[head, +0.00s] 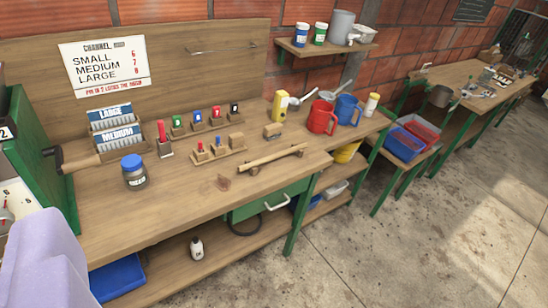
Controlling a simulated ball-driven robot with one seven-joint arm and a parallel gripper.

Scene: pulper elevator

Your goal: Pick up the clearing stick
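A pale wooden stick (271,157), which looks like the clearing stick, lies level across two small dark rests near the front edge of the wooden workbench (200,190). Nothing lies on top of it. My gripper's fingers are not visible. A lavender rounded part, which seems to be mine, fills the lower left corner, well apart from the stick.
Just behind the stick are a peg block (217,155) and a small wooden block (272,130). A jar with a blue lid (134,172) stands to the left. Red (322,117) and blue jugs stand to the right. The concrete floor (400,240) before the bench is clear.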

